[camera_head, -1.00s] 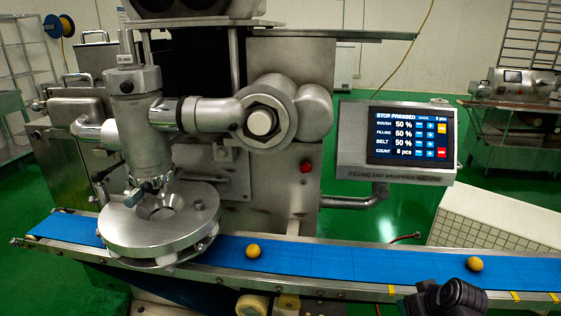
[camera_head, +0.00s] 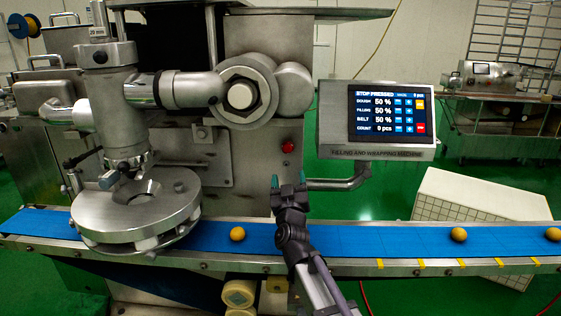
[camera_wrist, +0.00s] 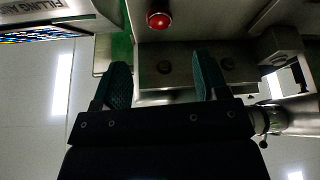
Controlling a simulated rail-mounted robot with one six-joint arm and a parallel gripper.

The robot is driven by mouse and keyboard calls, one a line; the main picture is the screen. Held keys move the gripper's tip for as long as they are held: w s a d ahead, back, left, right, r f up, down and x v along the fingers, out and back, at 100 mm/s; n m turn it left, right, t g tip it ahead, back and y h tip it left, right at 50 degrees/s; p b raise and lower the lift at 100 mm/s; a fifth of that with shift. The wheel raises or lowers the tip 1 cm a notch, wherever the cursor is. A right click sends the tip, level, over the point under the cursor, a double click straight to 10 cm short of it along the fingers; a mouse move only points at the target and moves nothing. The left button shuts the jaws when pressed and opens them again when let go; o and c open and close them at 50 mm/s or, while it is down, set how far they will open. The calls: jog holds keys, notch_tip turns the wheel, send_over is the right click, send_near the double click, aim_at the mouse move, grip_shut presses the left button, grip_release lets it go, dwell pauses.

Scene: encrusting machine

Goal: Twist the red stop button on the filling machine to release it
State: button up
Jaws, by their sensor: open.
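The red stop button (camera_head: 288,146) is a small round knob on the steel front of the filling machine (camera_head: 262,165), below and left of its touch screen (camera_head: 387,112). The screen reads "STOP PRESSED". The button also shows in the wrist view (camera_wrist: 159,20), at the top, beyond the fingertips. My gripper (camera_head: 288,184) is in front of the machine, just below the button in the head view. Its two green-padded fingers stand apart with nothing between them. They also show in the wrist view (camera_wrist: 163,85). The gripper looks apart from the button.
The blue conveyor belt (camera_head: 340,239) runs across below, with several yellow balls, one here (camera_head: 237,234). A round steel turntable (camera_head: 140,205) stands at left. The screen's support arm (camera_head: 340,182) juts out right of the button.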

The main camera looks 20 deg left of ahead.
aim_at(288, 150)
jog(key=p+x, duration=0.4)
jog(key=x, duration=0.7)
jog(key=shift+d, duration=0.1)
jog(key=c, duration=0.9)
